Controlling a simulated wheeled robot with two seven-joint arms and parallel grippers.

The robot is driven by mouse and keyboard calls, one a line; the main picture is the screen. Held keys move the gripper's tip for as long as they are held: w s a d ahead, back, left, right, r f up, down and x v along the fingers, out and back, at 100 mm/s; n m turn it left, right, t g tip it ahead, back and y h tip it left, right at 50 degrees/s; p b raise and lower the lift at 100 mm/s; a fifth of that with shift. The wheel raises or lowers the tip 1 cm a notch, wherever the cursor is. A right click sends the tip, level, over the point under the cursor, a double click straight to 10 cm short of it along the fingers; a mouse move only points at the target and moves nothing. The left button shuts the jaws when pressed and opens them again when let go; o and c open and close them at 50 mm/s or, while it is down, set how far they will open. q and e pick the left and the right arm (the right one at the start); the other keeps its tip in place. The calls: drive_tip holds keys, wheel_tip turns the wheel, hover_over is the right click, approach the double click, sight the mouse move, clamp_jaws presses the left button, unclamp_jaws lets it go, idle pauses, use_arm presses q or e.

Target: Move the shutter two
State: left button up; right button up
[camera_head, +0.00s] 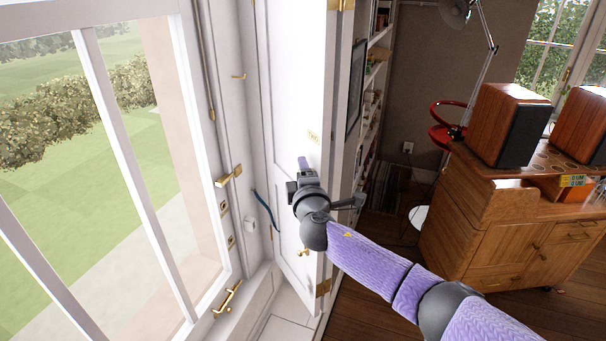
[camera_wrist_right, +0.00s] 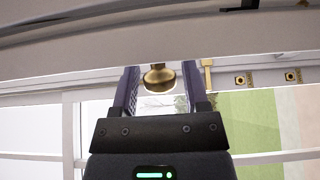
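A tall white shutter panel (camera_head: 293,85) stands swung out from the window frame in the head view, with brass fittings along its edge. My right gripper (camera_head: 304,164) is at the shutter's face, about mid-height. In the right wrist view my right gripper (camera_wrist_right: 160,70) has its two fingers apart, with a round brass knob (camera_wrist_right: 158,78) between them. Small gaps show on both sides of the knob, so the fingers do not appear closed on it. Another small brass knob (camera_head: 303,252) sits lower on the shutter. My left gripper is not in view.
A window (camera_head: 110,150) with white bars and brass latches is on the left. A bookcase (camera_head: 372,100) stands behind the shutter. A wooden cabinet (camera_head: 500,225) with speakers (camera_head: 508,124) stands at right, beside a red-ringed stool (camera_head: 447,125). Wooden floor (camera_head: 375,270) shows between them.

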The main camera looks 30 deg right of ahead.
clamp_jaws()
idle(1.2)
